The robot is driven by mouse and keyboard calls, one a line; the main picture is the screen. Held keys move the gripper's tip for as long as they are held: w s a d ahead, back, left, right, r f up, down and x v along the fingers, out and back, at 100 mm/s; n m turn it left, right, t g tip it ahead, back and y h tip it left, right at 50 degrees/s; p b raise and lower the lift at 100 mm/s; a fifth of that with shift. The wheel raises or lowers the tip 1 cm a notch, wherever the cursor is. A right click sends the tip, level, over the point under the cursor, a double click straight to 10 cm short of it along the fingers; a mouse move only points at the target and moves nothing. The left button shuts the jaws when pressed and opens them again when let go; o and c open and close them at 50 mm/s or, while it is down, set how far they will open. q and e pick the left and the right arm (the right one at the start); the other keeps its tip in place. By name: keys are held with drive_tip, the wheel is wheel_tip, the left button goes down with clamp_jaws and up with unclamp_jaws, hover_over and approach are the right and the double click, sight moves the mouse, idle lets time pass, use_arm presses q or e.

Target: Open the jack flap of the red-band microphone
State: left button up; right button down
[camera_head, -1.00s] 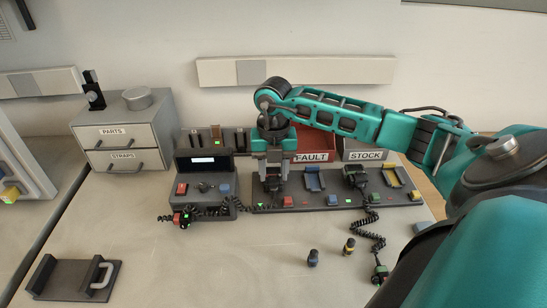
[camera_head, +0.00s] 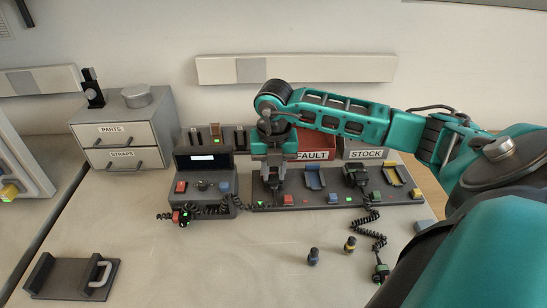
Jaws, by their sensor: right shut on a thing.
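A small dark microphone with a red part and a green light (camera_head: 183,216) lies on the table in front of the grey console, at the end of a coiled cord. Its jack flap is too small to make out. My right gripper (camera_head: 273,176) points down over the left end of the charging rack, well to the right of that microphone. It is shut on a dark radio-like unit (camera_head: 271,184) there, mostly hidden by the fingers. My left gripper is out of view.
The grey console (camera_head: 203,173) stands beside the rack (camera_head: 318,203). The FAULT bin (camera_head: 313,155) and STOCK bin (camera_head: 367,155) are behind it. Two small knobs (camera_head: 313,257) (camera_head: 350,245) stand in front. The middle-left table is clear.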

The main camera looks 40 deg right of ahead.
drive_tip(key=t+h+b, duration=0.1)
drive_tip(key=b, duration=0.2)
drive_tip(key=s+a+f+t+h+b, duration=0.1)
drive_tip(key=b, duration=0.1)
drive_tip(key=shift+s+t+b, duration=0.1)
drive_tip(key=shift+t+b, duration=0.3)
drive_tip(key=shift+h+b, duration=0.3)
drive_tip(key=shift+b, duration=0.05)
drive_tip(key=shift+s+a+r+t+h+b, duration=0.15)
drive_tip(key=shift+t+h+b, duration=0.15)
drive_tip(key=shift+t+b, duration=0.25)
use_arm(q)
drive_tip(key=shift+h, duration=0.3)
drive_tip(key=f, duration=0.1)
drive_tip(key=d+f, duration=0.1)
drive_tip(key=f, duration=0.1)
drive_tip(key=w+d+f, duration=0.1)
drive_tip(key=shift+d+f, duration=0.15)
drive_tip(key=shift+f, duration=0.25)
use_arm(e)
drive_tip(key=shift+r, duration=0.1)
drive_tip(key=c, duration=1.3)
unclamp_jaws()
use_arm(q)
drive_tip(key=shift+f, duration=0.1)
use_arm(e)
drive_tip(key=shift+o, duration=1.1)
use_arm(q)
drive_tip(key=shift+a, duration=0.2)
